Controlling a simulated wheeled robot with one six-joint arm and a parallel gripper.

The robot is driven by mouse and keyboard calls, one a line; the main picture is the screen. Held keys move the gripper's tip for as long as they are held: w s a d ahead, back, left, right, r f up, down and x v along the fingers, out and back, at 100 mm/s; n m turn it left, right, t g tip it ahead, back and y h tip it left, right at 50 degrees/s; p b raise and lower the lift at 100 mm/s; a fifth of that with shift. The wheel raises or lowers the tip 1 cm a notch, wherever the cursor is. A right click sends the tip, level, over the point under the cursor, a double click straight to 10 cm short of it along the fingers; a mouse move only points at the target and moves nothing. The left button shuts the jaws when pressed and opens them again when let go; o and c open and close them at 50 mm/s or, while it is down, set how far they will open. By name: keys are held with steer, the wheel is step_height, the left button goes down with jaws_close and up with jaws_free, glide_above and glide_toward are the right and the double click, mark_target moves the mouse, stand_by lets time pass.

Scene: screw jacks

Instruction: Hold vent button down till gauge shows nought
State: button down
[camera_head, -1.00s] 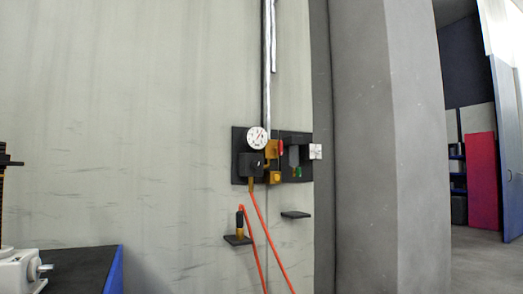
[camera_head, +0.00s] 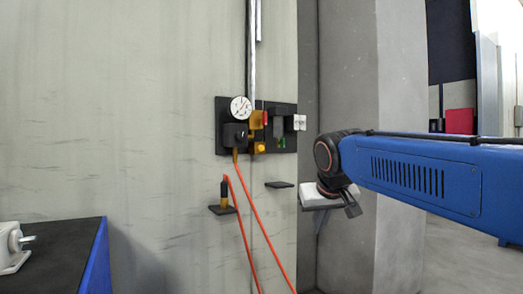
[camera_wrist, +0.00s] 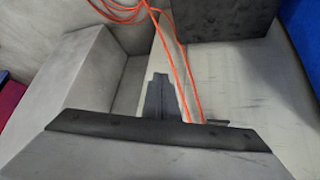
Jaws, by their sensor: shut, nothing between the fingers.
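A black wall panel (camera_head: 222,133) carries a round white gauge (camera_head: 240,108) at its upper left. The gauge's needle slants, but its reading is too small to make out. Low on the panel is a small yellow button (camera_head: 259,147), with a red part (camera_head: 265,118) above it and a green part (camera_head: 280,142) to its right. No label shows which is the vent button. My gripper (camera_wrist: 160,82) is shut and empty. The panel's controls are not seen in the wrist view.
An orange hose (camera_head: 249,215) hangs from the panel. A grey pillar (camera_head: 400,75) stands right. A dark-topped bench (camera_head: 65,255) is lower left.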

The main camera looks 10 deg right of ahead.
mark_target(263, 146)
steer(key=w+a+r+m+t+h, duration=0.1)
steer(key=w+a+r+t, duration=0.2)
steer(key=w+r, duration=1.7)
steer(key=w+a, duration=0.1)
steer(key=w, duration=0.2)
steer(key=shift+w+a+m, duration=0.15)
steer(key=shift+w+m, duration=0.05)
steer(key=shift+m, duration=0.1)
steer(key=w+a, duration=0.2)
steer(key=w, duration=0.6)
steer(key=shift+w+a, duration=0.2)
steer(key=shift+a, duration=0.2)
steer(key=shift+w, duration=0.1)
stand_by(0.7)
steer(key=shift+w+a, duration=0.1)
steer(key=shift+w, duration=0.2)
steer(key=shift+w+a, duration=0.15)
steer(key=shift+w, duration=0.35)
stand_by(2.6)
